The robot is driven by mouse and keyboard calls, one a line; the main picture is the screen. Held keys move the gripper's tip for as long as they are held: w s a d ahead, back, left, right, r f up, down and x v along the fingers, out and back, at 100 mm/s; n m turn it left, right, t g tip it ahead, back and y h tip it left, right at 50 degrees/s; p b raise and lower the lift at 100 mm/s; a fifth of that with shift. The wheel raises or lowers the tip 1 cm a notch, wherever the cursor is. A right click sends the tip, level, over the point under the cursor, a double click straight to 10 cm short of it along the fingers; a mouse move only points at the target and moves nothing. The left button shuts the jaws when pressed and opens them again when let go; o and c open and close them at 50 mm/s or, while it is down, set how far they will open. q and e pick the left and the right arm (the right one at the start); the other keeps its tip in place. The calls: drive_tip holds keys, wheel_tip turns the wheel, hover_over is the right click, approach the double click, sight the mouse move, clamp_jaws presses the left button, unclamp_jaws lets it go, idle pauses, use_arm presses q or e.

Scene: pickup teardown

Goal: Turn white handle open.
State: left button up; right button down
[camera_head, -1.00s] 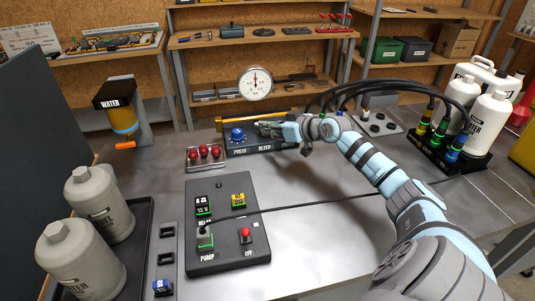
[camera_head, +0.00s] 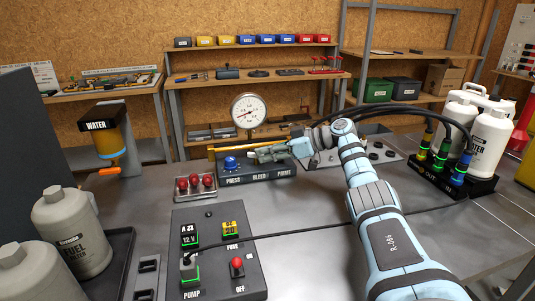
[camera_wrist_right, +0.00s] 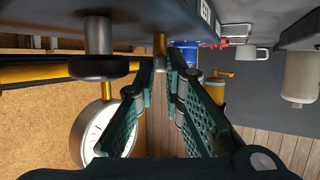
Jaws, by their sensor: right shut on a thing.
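A round pressure gauge (camera_head: 249,112) stands behind the panel. My left gripper is out of view.
Red knobs on a tray (camera_head: 196,185) and a pump control box (camera_head: 215,255) sit left of and in front of the panel. Grey fuel bottles (camera_head: 70,232) stand at left. Black hoses (camera_head: 400,110) run to connectors at right. A black cable crosses the table below my arm.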

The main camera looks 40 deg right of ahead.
drive_tip(key=shift+a+f, duration=0.1)
drive_tip(key=shift+f, duration=0.1)
drive_tip(key=c, duration=1.7)
unclamp_jaws()
drive_tip(key=shift+w, duration=0.1)
drive_tip(key=v, duration=1.2)
drive_tip(key=shift+r, duration=0.15)
